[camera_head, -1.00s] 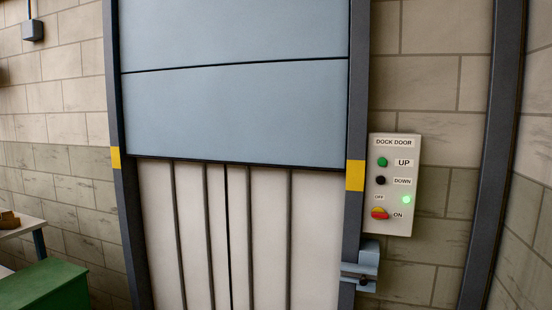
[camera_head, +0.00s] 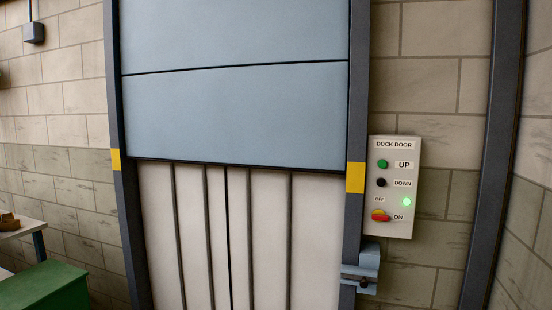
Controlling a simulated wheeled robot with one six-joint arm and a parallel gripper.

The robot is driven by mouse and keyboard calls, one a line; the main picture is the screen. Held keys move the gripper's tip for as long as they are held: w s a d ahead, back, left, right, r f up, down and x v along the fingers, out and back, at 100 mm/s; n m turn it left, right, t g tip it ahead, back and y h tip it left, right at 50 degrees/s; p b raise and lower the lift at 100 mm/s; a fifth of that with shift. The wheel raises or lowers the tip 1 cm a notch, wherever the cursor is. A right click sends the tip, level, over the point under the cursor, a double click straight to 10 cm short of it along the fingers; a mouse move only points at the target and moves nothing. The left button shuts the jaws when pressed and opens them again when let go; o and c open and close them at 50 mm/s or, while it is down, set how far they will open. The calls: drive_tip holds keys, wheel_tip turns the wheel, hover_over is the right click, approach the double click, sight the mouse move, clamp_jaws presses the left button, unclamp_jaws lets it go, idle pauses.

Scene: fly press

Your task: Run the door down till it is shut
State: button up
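The blue-grey dock door (camera_head: 235,115) is partly lowered in its dark frame. Its bottom edge hangs level with the yellow marks on the frame posts, and pale ribbed panels (camera_head: 275,240) show below it. The DOCK DOOR control box (camera_head: 395,150) is on the block wall right of the frame. It has a green UP button (camera_head: 383,164), a black DOWN button (camera_head: 382,182), a lit green lamp (camera_head: 406,202) and a red and yellow OFF/ON switch (camera_head: 380,215). My gripper is not in view.
A blue-grey bracket or latch (camera_head: 362,268) sits low on the right post (camera_head: 357,120). At the lower left are a green box (camera_head: 45,285) and a table (camera_head: 20,228) with a brown item on it. A dark upright post (camera_head: 497,130) stands at the right.

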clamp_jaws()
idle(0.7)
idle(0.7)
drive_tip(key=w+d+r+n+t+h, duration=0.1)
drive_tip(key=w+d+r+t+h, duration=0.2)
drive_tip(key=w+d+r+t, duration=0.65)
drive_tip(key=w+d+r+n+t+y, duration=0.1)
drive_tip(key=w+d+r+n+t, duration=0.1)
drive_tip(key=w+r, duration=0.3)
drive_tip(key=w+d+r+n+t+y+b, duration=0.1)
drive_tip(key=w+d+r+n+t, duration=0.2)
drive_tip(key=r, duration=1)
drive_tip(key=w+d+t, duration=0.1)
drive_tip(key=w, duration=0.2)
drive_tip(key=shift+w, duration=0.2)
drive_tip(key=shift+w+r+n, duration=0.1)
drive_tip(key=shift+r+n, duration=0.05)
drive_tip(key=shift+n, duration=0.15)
